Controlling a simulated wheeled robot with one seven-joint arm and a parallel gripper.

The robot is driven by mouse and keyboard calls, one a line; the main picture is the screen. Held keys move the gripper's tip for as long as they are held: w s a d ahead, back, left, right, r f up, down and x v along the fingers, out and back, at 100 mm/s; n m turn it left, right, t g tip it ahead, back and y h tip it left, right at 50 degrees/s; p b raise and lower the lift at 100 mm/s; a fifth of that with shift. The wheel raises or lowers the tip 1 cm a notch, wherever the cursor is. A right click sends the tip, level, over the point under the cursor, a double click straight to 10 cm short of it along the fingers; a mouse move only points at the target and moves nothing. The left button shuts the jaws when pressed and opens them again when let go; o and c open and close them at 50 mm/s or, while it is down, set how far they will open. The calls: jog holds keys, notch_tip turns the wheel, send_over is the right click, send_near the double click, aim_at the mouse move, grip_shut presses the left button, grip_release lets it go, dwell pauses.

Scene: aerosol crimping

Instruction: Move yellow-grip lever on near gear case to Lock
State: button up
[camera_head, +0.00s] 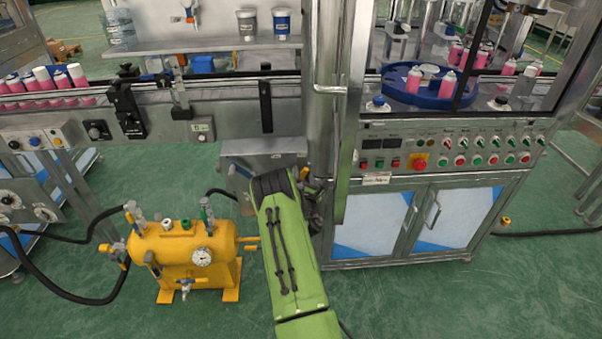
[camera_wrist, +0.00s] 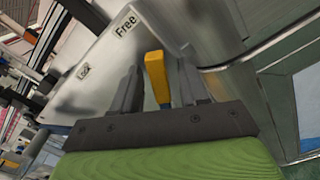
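The near gear case (camera_wrist: 98,62) shows in the wrist view as a pale metal face with a "Free" label (camera_wrist: 126,25) and a "Lock" label (camera_wrist: 84,72). The yellow-grip lever (camera_wrist: 156,72) stands nearer the Free label than the Lock label. My gripper (camera_wrist: 158,80) has one dark finger on each side of the yellow grip, with small gaps showing, so it looks open around the lever. The lever's base is hidden behind my gripper.
A yellow tank (camera_head: 185,250) with a gauge and valves stands left of my arm. A steel post (camera_head: 335,110) and a control cabinet (camera_head: 430,215) stand close on the right. A conveyor (camera_head: 180,105) runs above the case. Green floor is open in front.

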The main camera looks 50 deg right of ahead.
grip_shut()
jog(key=shift+w, duration=0.1)
jog(key=shift+w+a+r+n+b, duration=0.15)
jog(key=shift+w+a+n+b, duration=0.15)
jog(key=shift+n+b, duration=0.3)
jog(key=shift+w+a+r+n+b, duration=0.1)
jog(key=shift+w+a+n+b, duration=0.15)
jog(key=shift+n+b, duration=0.35)
jog(key=n, duration=0.1)
jog(key=w+a+n, duration=0.1)
jog(key=n, duration=0.1)
jog(key=shift+w+a+r+n+p, duration=0.25)
jog(key=shift+w+r+n+p, duration=0.05)
jog(key=shift+w+r+n, duration=0.1)
jog(key=shift+w+a+f+n+p, duration=0.2)
jog(key=shift+w+a+n+p, duration=0.25)
jog(key=shift+n, duration=0.55)
jog(key=shift+w+a+f+n+p, duration=0.15)
jog(key=shift+w+a+n+p, duration=0.3)
jog(key=shift+n, duration=0.55)
jog(key=shift+w+a+f+n+p, duration=0.25)
jog(key=shift+w+n+p, duration=0.35)
jog(key=shift+n, duration=0.4)
jog(key=shift+s, duration=0.1)
grip_release()
